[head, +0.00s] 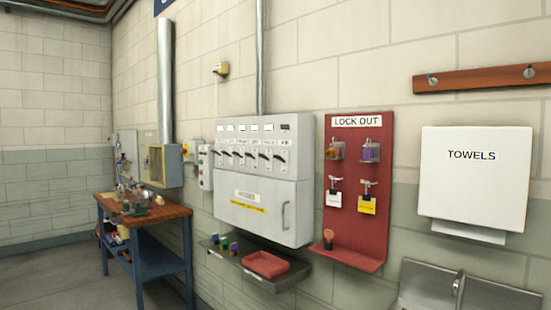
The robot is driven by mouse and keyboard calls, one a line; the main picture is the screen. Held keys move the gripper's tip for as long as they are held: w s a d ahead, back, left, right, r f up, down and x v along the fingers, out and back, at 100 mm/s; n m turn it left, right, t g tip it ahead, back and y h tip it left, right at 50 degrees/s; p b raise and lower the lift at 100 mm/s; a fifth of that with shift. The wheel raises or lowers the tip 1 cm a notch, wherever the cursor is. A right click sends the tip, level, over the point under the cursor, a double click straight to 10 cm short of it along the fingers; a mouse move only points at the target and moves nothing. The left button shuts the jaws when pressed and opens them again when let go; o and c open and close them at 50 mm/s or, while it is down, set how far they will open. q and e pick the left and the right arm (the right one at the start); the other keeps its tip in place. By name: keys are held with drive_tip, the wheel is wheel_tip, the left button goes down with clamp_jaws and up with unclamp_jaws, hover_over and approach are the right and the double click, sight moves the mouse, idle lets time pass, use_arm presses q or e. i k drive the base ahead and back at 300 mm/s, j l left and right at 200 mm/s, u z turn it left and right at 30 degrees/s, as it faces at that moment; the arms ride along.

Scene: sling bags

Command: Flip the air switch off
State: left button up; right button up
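A pale grey switch panel (264,130) is fixed to the wall near the middle of the head view. Across its upper part runs a row of several switches with black levers, including one lever (279,157) at the right end. Small labels sit above the levers but are too small to read, so I cannot tell which one is the air switch. The levers look slanted; their on or off positions are unclear. Below the row is a closed cover (262,207) with a handle on its right. Neither of my grippers is in view.
A narrow shelf (235,268) with a red tray (268,264) juts out below the panel. A red lock-out board (355,235) hangs to its right, then a white towel dispenser (473,180). A workbench (150,217) stands left. Open floor (60,285) lies at lower left.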

sight(278, 157)
drive_tip(key=i+j+z, duration=0.1)
drive_tip(key=i+j, duration=0.35)
drive_tip(key=j, duration=0.15)
drive_tip(key=i+j+z, duration=0.15)
drive_tip(key=i+j, duration=0.25)
drive_tip(key=j, duration=0.2)
drive_tip(key=i+j+z, duration=0.15)
drive_tip(key=j, duration=0.2)
drive_tip(key=i+j, duration=0.25)
drive_tip(key=i+j+z, duration=0.15)
drive_tip(key=j, duration=0.3)
drive_tip(key=i+j+z, duration=0.1)
drive_tip(key=j, duration=0.25)
drive_tip(key=i, duration=0.1)
